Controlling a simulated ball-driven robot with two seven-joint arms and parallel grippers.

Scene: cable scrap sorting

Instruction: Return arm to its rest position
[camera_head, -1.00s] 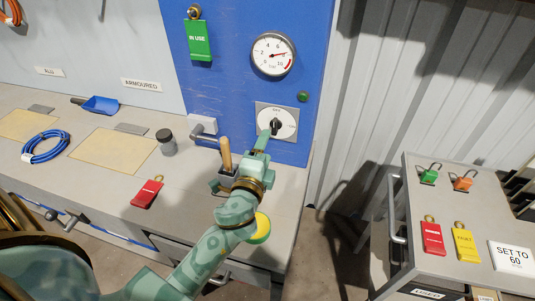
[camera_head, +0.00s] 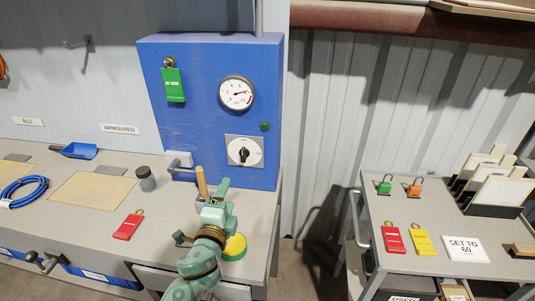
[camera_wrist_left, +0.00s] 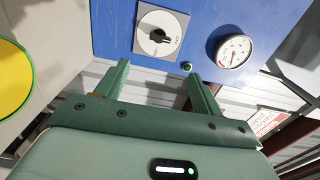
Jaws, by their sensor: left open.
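My left gripper (camera_head: 218,190) is over the bench in front of the blue cabinet (camera_head: 205,130), below and apart from the rotary switch (camera_head: 244,152). In the left wrist view its two fingers (camera_wrist_left: 157,85) are spread, with nothing between them. The black knob of the switch also shows there (camera_wrist_left: 158,36), beyond the fingertips. My right gripper is in neither view.
A wooden handle (camera_head: 201,182) stands close beside my left gripper, and a yellow-green disc (camera_head: 235,247) lies by the wrist. A red tag (camera_head: 128,227) and a jar (camera_head: 146,179) are on the bench (camera_head: 85,222). A grey cart (camera_head: 420,270) stands at right.

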